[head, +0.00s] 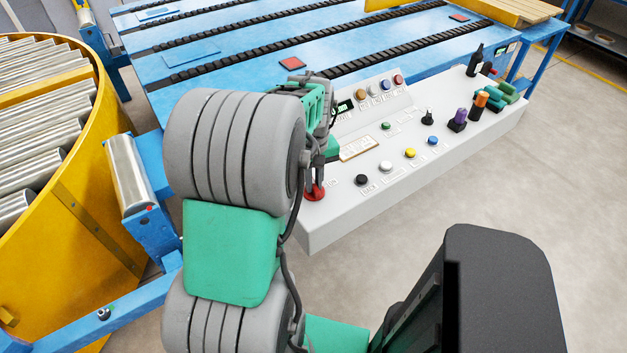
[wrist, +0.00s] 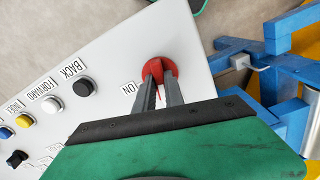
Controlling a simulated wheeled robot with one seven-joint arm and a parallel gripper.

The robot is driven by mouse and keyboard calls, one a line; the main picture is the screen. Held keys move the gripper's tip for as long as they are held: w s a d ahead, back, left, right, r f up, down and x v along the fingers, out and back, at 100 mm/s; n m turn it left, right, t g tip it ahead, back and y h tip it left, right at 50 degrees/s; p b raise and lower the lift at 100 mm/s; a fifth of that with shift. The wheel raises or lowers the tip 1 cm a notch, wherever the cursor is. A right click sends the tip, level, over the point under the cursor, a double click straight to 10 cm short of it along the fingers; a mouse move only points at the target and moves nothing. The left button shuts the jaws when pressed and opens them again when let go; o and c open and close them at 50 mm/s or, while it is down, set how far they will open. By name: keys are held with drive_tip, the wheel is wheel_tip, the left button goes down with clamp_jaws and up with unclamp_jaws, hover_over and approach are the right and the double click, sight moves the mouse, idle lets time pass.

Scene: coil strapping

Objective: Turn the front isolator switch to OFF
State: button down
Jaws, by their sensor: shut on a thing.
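The isolator switch (head: 313,193) is a round red knob at the near left corner of the white control panel (head: 340,222). In the wrist view the red switch (wrist: 158,68) sits near the panel edge, with an ON label (wrist: 128,87) to its left. My gripper (head: 317,180) reaches down onto the switch. In the wrist view both grey fingers of my gripper (wrist: 160,83) are closed on the red handle. The fingers cover part of the handle, so its exact angle is hard to tell. No OFF label is visible.
A black button (wrist: 83,87) marked BACK and a white button (wrist: 51,104) marked FORWARD sit on the same panel. A blue slatted table (head: 220,70) lies behind, and a yellow roller conveyor (head: 85,180) at left.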

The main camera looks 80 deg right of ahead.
drive_tip(key=shift+n, duration=1.2)
drive_tip(key=c, duration=1.4)
unclamp_jaws()
drive_tip(key=shift+c, duration=0.2)
drive_tip(key=shift+r, duration=0.1)
wheel_tip(320, 180, up, 8)
drive_tip(key=shift+w+f, duration=0.1)
drive_tip(key=shift+f, duration=0.05)
